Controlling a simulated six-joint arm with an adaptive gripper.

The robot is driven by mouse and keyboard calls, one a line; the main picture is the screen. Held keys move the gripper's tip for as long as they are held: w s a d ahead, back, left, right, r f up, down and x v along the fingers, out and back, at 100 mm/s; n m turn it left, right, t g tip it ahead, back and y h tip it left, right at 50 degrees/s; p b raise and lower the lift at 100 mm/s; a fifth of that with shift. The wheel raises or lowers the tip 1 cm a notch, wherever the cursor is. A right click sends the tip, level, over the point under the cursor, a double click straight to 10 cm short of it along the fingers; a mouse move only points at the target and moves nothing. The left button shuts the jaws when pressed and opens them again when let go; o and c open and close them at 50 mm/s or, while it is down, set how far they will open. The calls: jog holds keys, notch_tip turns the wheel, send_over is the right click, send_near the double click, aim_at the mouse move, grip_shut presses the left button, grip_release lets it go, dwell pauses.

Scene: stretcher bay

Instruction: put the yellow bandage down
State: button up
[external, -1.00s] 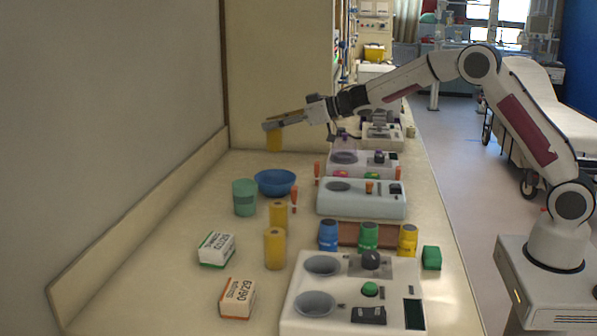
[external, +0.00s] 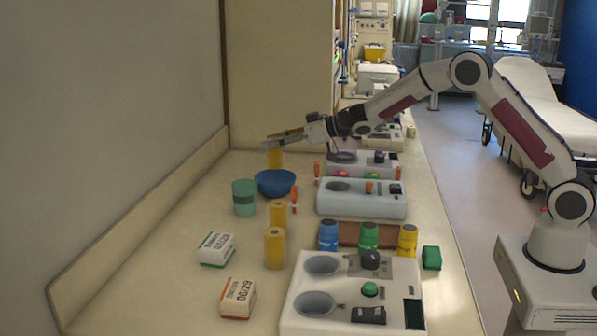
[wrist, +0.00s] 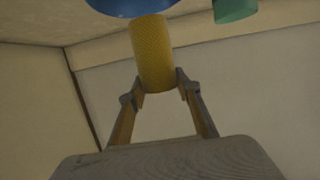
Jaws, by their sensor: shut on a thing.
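My gripper (external: 270,143) is shut on a yellow bandage (external: 275,158), an upright roll, at the far end of the counter. In the external view the roll's lower end appears right at the far rim of the blue bowl (external: 275,183); whether it is over the bowl or behind it I cannot tell. In the wrist view the two fingers (wrist: 160,88) hold one end of the bandage (wrist: 152,50), and part of the blue bowl (wrist: 130,7) shows past its other end. Two more yellow rolls, a far one (external: 278,213) and a near one (external: 274,250), stand on the counter.
A green cup (external: 244,197) stands left of the bowl; it also shows in the wrist view (wrist: 235,10). Two boxes, one green-edged (external: 216,249) and one orange-edged (external: 237,298), lie nearer. Grey devices (external: 361,200) line the right side. The counter's left part is clear.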

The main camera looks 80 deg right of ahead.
aim_at(275, 157)
jog(key=shift+f, duration=2.65)
jog(key=o, duration=1.2)
jog(key=shift+r, duration=3.5)
